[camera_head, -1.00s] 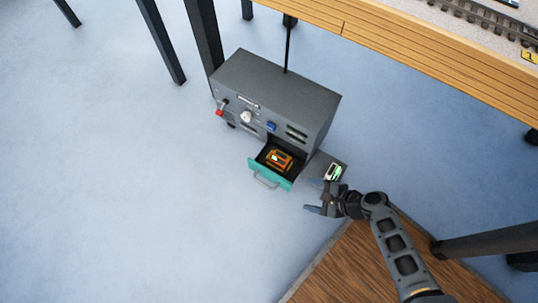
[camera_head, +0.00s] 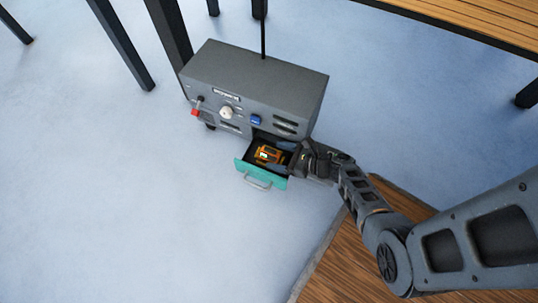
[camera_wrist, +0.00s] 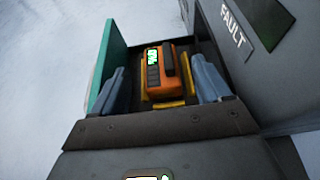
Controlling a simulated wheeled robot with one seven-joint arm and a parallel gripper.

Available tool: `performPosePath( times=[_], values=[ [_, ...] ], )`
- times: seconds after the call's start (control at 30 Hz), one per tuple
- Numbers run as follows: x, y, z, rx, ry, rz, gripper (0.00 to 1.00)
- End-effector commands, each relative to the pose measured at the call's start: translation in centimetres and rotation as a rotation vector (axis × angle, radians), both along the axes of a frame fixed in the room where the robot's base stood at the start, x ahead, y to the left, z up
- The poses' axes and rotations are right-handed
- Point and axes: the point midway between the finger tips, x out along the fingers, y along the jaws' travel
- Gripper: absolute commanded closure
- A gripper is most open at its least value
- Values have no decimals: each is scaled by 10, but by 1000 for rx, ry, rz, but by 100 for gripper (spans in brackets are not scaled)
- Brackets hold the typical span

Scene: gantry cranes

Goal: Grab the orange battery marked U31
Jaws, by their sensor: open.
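The orange battery (camera_head: 265,155) lies in the open drawer (camera_head: 244,168) of the grey cabinet. In the wrist view the battery (camera_wrist: 168,72) has a dark handle and a lit green display, whose marking I cannot read clearly. It sits among yellow holders on the dark drawer floor. My gripper (camera_head: 281,157) is open and reaches over the drawer from the right. In the wrist view its two blue-grey fingers (camera_wrist: 163,88) stand on either side of the battery, with a visible gap on each side.
The grey cabinet (camera_head: 255,75) has a red-handled lever (camera_head: 196,109), a white knob (camera_head: 226,113) and a blue button (camera_head: 255,120). The teal drawer front (camera_wrist: 110,65) is close to my left finger in the wrist view. A panel marked FAULT (camera_wrist: 233,28) stands close at the right.

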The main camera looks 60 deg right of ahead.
Motion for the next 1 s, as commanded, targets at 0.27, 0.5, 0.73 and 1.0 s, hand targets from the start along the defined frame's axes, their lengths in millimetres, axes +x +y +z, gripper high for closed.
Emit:
performPosePath(
  times=[0.27, 0.5, 0.73, 1.0],
  values=[
    [17, 3, -5, -2, -2, 2, 23],
    [16, 3, -5, -2, -1, 2, 33],
    [16, 3, -5, -2, -1, 2, 55],
    [16, 3, -5, -2, -1, 2, 81]
  ],
)
